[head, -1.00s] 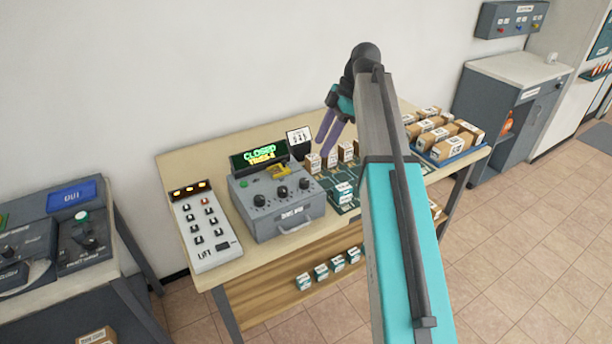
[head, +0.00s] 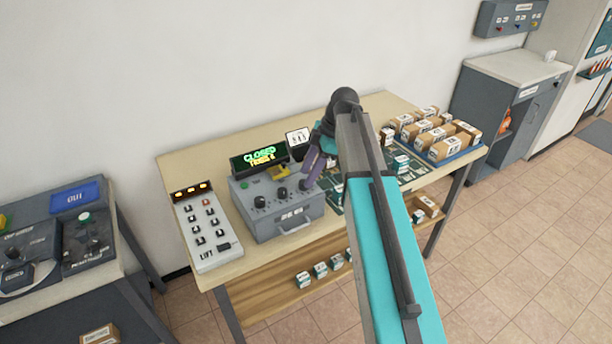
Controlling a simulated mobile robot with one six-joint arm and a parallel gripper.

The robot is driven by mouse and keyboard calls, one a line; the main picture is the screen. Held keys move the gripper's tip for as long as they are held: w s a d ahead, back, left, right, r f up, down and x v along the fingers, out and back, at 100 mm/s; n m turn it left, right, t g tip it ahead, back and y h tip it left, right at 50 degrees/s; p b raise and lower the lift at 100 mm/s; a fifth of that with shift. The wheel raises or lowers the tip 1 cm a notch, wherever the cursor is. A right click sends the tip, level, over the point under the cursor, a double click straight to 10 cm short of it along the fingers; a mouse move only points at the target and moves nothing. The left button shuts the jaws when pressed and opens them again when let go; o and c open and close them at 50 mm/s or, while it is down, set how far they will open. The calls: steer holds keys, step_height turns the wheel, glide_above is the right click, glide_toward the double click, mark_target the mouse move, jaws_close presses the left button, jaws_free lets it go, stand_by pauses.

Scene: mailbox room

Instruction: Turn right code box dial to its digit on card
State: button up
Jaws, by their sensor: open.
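The grey code box (head: 280,225) stands on the wooden table, with a front handle and a green-and-yellow display (head: 259,156) reading "CLOSED" above a second line that is hard to read. The left dial (head: 260,202) and middle dial (head: 282,193) show on its top. The right dial is at the box's right side, close to my gripper's fingers, and is mostly hidden by them. The small white card (head: 298,138) stands behind the box; its digits look like 343 but are small. My gripper (head: 308,178) is open, its purple fingers at the box's right edge; contact cannot be told.
A white lift keypad (head: 205,232) stands left of the box. A yellow piece (head: 280,172) sits on the box top.

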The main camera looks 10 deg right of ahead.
steer(key=shift+x, duration=1.2)
steer(key=c, duration=1)
